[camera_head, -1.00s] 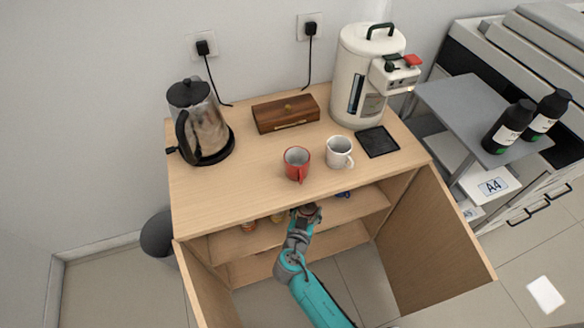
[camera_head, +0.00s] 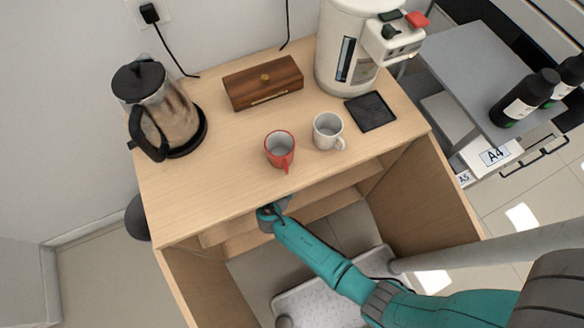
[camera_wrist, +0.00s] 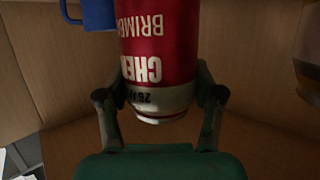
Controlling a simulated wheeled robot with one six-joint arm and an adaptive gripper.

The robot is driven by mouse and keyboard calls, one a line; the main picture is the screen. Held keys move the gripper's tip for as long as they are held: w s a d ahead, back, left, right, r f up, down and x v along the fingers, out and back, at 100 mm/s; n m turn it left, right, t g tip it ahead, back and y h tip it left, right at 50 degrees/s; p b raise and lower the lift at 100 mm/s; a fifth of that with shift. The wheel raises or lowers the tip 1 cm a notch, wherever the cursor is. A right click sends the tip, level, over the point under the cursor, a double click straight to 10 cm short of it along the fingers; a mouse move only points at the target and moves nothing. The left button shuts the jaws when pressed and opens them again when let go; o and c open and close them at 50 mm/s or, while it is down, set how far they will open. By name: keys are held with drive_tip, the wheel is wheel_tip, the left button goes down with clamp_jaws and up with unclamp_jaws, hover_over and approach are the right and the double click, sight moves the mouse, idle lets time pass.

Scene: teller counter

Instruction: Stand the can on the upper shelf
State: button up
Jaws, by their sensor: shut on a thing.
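The can (camera_wrist: 158,50) is red with a pale band and white lettering that reads upside down in the wrist view. My gripper (camera_wrist: 160,92) is shut on it, with one finger at each side near the pale band. In the head view my gripper (camera_head: 269,214) reaches under the countertop's front edge into the open cabinet. The can is hidden there. The upper shelf (camera_head: 336,190) shows only in part below the countertop. I cannot tell whether the can touches the shelf.
In the wrist view a blue mug (camera_wrist: 98,14) is close left of the can, and a jar (camera_wrist: 308,45) is at the right edge. A red mug (camera_head: 280,150) and white mug (camera_head: 328,132) stand on the countertop above.

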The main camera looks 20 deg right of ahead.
drive_tip(key=shift+f, duration=2.15)
drive_tip(key=o, duration=1.3)
drive_tip(key=shift+f, duration=0.1)
drive_tip(key=shift+o, duration=0.2)
drive_tip(key=shift+s+a, duration=0.1)
drive_tip(key=shift+a, duration=0.05)
drive_tip(key=v, duration=1.1)
drive_tip(key=shift+s+a+r, duration=0.2)
drive_tip(key=shift+s, duration=0.05)
